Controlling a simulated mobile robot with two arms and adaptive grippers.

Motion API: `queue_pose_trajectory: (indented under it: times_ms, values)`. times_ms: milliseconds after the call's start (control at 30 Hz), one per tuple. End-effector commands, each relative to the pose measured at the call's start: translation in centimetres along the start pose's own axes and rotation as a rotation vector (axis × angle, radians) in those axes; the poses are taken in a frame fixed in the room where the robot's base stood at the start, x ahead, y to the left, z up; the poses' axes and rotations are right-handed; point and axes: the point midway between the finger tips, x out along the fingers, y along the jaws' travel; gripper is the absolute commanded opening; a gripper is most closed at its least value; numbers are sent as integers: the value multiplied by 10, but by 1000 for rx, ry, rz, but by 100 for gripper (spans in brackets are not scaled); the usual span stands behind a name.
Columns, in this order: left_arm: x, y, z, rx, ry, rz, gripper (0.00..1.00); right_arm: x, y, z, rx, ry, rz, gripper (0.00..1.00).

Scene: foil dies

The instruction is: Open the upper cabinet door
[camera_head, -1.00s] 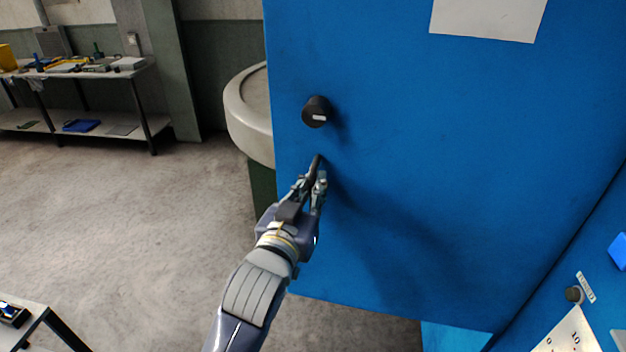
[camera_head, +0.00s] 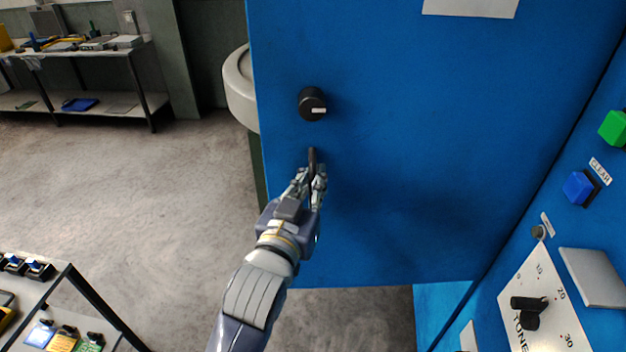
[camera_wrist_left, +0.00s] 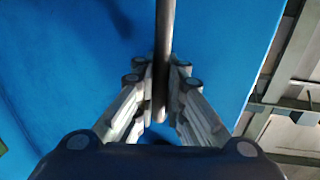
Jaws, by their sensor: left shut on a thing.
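The blue cabinet door (camera_head: 420,150) stands swung out from the blue cabinet front at the right in the head view. A dark bar handle (camera_head: 312,157) sits near the door's left edge, below a round black knob (camera_head: 312,103). My left gripper (camera_head: 313,180) is shut on the handle. In the left wrist view the handle (camera_wrist_left: 164,45) runs between the fingers of my left gripper (camera_wrist_left: 162,90), with the blue door (camera_wrist_left: 80,60) behind. My right gripper is not in view.
The cabinet front carries a green button (camera_head: 614,128), a blue button (camera_head: 578,188) and a dial plate (camera_head: 540,290). A workbench (camera_head: 75,55) stands far left. A shelf with small parts (camera_head: 50,290) is at lower left. A round pale structure (camera_head: 238,90) stands behind the door's edge. Floor between is clear.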

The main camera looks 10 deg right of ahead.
Motion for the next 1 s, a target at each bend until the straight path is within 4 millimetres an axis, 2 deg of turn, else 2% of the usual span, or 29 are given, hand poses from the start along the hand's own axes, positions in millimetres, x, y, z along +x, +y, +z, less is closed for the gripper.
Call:
queue_pose_trajectory:
  times_ms: [67,100,167,500,633,767,1000]
  values:
    - [0,-2,-2,3,4,-4,0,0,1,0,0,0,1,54]
    - [0,-2,-2,3,4,-4,17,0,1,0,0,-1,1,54]
    - [0,-2,-1,2,3,-3,31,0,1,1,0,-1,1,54]
    - [-1,-1,0,-1,0,-1,31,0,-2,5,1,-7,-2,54]
    - [-9,-1,1,-1,0,-1,31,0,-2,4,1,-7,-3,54]
    - [-29,-1,1,-2,0,-1,31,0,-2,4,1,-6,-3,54]
    - [-80,-1,1,-2,-1,-1,31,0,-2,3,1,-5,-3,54]
